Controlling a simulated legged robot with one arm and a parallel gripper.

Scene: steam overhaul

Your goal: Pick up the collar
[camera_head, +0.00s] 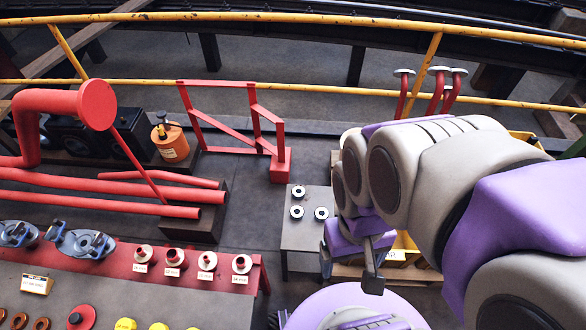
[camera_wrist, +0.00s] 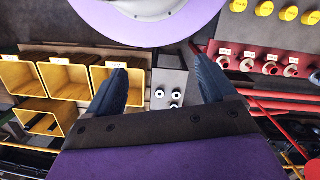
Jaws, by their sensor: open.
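In the wrist view the rings (camera_wrist: 159,93) show beyond and between my fingers. My gripper (camera_wrist: 157,70) is open and empty, its two dark fingers wide apart. In the head view my gripper (camera_head: 373,270) hangs to the right of the stand, apart from the rings, partly hidden by my arm.
A bench (camera_head: 195,300) at lower left holds several labelled red-and-white flanged pieces (camera_head: 174,258) and blue-grey fittings (camera_head: 80,243). Red pipes (camera_head: 110,200) lie behind it. Yellow bins (camera_wrist: 70,75) stand beside the stand. A yellow railing (camera_head: 300,86) crosses the back.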

